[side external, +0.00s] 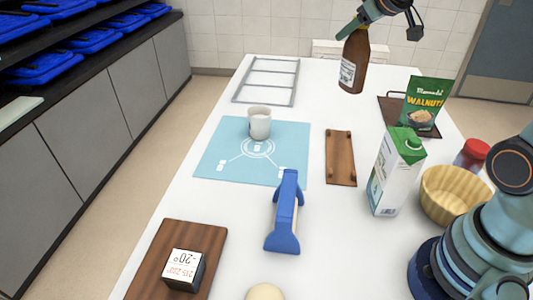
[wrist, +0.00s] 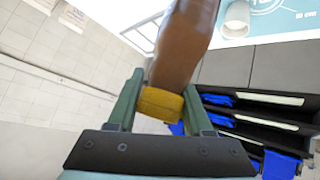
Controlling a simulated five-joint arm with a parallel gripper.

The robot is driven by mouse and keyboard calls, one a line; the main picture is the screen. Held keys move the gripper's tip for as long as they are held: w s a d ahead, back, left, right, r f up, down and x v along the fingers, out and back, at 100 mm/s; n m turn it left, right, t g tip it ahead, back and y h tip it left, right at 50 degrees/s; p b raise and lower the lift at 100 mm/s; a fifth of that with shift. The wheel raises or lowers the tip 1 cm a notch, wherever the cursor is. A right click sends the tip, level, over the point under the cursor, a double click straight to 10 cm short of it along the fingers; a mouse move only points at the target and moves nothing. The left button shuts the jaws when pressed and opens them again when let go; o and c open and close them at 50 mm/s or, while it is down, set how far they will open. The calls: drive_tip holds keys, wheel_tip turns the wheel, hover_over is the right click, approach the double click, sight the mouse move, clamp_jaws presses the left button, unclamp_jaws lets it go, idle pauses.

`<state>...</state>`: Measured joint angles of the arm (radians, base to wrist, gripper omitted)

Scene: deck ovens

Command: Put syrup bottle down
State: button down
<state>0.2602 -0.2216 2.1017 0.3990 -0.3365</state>
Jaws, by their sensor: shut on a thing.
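The syrup bottle (side external: 353,62) is brown with a white label, near the far end of the white table in the side view. It hangs almost upright from my gripper (side external: 354,28), which is shut on its neck end. In the wrist view the brown bottle (wrist: 184,45) and its yellow cap (wrist: 160,103) are between the two green fingers of my gripper (wrist: 161,96). No contact shadow shows under the bottle, and I cannot tell for sure how far its base is from the table.
A walnut bag (side external: 421,103) stands on a dark board right of the bottle. A wire rack (side external: 269,74), a mug (side external: 259,123) on a blue mat (side external: 215,160), a wooden board (side external: 341,160) and a carton (side external: 395,172) stand nearer. White table is bare between rack and bottle.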

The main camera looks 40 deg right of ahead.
drive_tip(key=a+n+y, duration=0.2)
drive_tip(key=a+n, duration=0.1)
drive_tip(key=a, duration=0.8)
drive_tip(key=s+a+f, duration=0.1)
drive_tip(key=s+f, duration=0.4)
drive_tip(key=f, duration=0.5)
drive_tip(key=d+r+m+h, duration=0.2)
drive_tip(key=d+r, duration=0.3)
drive_tip(key=d, duration=0.8)
drive_tip(key=d+r+m+g+h, duration=0.1)
drive_tip(key=d+r+m, duration=0.3)
drive_tip(key=d, duration=0.8)
drive_tip(key=shift+d+r+h, duration=0.4)
drive_tip(key=shift+r+h, duration=0.05)
drive_tip(key=shift+h, duration=0.45)
drive_tip(key=shift+w, duration=0.1)
wheel_tip(320, 180, down, 20)
drive_tip(key=shift+r, duration=0.15)
drive_tip(key=shift+c, duration=1.6)
unclamp_jaws()
